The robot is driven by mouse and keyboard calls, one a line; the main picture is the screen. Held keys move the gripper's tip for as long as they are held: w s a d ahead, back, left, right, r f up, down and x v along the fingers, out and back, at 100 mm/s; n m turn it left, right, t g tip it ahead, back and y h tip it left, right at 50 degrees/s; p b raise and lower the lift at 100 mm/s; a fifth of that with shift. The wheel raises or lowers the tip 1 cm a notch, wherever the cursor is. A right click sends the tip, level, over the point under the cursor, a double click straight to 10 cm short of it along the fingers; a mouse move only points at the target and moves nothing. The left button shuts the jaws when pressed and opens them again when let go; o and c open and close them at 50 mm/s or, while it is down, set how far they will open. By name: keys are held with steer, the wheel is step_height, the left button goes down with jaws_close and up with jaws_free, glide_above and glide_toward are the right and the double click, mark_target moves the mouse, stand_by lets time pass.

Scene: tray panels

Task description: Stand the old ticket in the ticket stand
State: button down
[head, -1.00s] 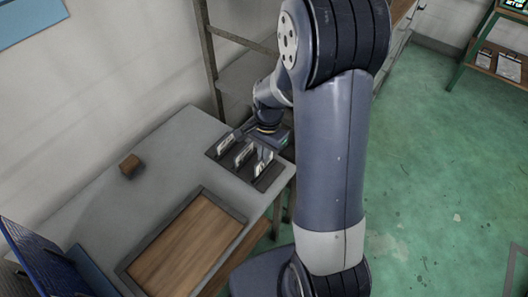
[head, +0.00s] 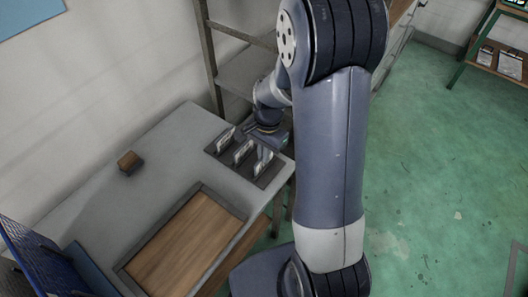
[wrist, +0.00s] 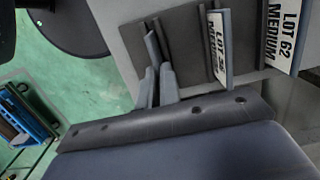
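The dark grey ticket stand (head: 222,157) lies at the far right corner of the grey table; it also fills the upper part of the wrist view (wrist: 183,47). Two white tickets stand upright in it, one reading LOT 62 MEDIUM (wrist: 286,33) and one LOT 36 (wrist: 218,50). My gripper (wrist: 158,82) is at the stand's third, rightmost place in the head view. Its fingers close on the old ticket (wrist: 152,48), which shows edge-on beside a dark ridge of the stand. Its face is hidden in the wrist view. I cannot tell how deep it sits.
A small brown block (head: 130,162) sits on the table's left part. A wood-bottomed tray (head: 188,245) lies at the front. A blue panel (head: 45,262) stands at the lower left. A grey shelf (head: 245,75) stands behind the stand. The tabletop between block and stand is clear.

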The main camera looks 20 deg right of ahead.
steer(key=c, duration=1.5)
jaws_free()
steer(key=shift+c, duration=0.2)
steer(key=shift+r, duration=0.1)
step_height(320, 180, up, 10)
steer(key=d, duration=0.1)
steer(key=shift+w+r+p, duration=0.25)
steer(key=shift+w+p, duration=0.15)
steer(key=shift+f, duration=0.1)
steer(key=f, duration=0.7)
steer(key=a+f+b, duration=0.1)
steer(key=f, duration=0.2)
steer(key=shift+s+f, duration=0.25)
steer(key=shift+s, duration=0.15)
steer(key=shift+r, duration=0.25)
